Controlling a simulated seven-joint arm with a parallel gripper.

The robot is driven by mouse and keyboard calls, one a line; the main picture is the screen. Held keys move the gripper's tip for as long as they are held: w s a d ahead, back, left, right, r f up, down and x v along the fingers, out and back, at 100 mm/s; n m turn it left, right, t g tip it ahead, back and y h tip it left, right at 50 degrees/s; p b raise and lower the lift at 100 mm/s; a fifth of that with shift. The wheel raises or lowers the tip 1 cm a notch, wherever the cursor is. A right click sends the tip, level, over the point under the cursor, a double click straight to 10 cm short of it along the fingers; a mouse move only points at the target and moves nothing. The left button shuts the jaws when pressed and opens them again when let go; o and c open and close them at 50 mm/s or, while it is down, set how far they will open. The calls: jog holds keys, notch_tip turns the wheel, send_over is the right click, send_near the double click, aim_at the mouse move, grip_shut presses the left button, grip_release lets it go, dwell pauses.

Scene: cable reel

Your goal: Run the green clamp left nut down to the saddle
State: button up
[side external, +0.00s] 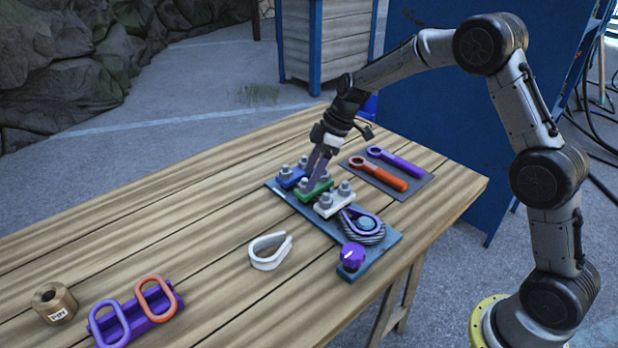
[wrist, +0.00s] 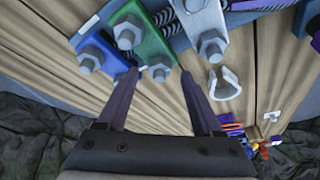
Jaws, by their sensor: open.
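The green clamp (side external: 316,192) sits between a blue clamp (side external: 291,179) and a white clamp (side external: 335,205) on a dark base plate. In the wrist view the green clamp (wrist: 150,44) shows a grey hex nut (wrist: 127,34) farther off and a second nut (wrist: 160,55) nearer my fingers. My gripper (side external: 311,180) points down at the green clamp from above. In the wrist view my gripper (wrist: 160,74) is open, its fingertips on either side of the nearer nut. I cannot tell whether they touch it. The fingers partly hide the clamp in the side view.
Neighbouring nuts on the blue clamp (wrist: 90,58) and white clamp (wrist: 212,46) stand close beside my fingers. A cable loop (side external: 365,224) and purple knob (side external: 352,257) are at the plate's near end. Orange (side external: 378,175) and purple (side external: 395,162) wrenches lie behind.

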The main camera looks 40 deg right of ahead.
jog(key=shift+x, duration=1.05)
grip_shut()
